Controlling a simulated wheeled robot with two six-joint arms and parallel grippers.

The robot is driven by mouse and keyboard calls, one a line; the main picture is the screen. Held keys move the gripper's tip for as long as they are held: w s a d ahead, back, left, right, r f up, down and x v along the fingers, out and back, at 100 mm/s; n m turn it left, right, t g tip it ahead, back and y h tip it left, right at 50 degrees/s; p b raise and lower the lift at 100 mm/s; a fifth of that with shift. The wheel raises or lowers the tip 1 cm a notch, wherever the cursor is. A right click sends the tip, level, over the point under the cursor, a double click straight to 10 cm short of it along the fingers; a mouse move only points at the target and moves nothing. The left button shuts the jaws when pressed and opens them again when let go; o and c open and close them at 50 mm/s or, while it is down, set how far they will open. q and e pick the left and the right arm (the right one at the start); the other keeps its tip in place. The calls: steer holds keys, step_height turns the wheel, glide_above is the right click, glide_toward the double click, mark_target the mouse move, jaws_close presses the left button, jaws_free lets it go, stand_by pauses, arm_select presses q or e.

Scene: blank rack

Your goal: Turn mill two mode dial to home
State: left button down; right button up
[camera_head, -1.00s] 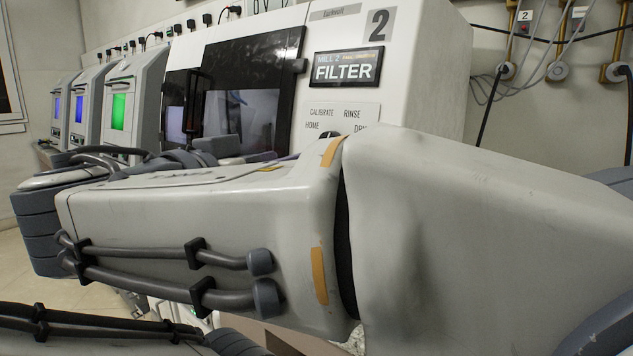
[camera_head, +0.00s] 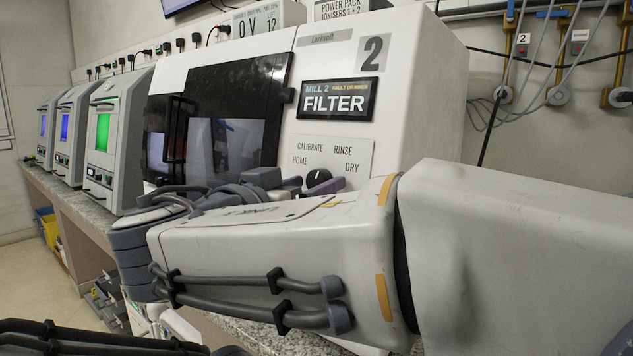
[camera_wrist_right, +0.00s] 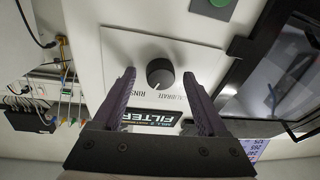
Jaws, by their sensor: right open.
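The mill two mode dial (camera_head: 318,177) is a round black knob on a pale panel (camera_head: 360,150) marked CALIBRATE, RINSE, HOME and DRY. My arm hides its lower part in the head view. The right wrist view shows the dial (camera_wrist_right: 160,73) whole, upside down, with a small pale mark on the side toward RINSE and CALIBRATE; its exact setting is hard to tell. My right gripper (camera_head: 308,185) is open at the dial. In the wrist view its purple fingers (camera_wrist_right: 159,78) stand on either side of the knob with gaps. My left gripper is out of view.
Mill two (camera_head: 425,70) has a FILTER display (camera_head: 338,98) above the dial and a dark glass door (camera_head: 225,125) to its left. Other mills (camera_head: 120,140) stand further left on the bench (camera_head: 75,205). Cables (camera_head: 490,110) hang on the wall at right.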

jaws_close()
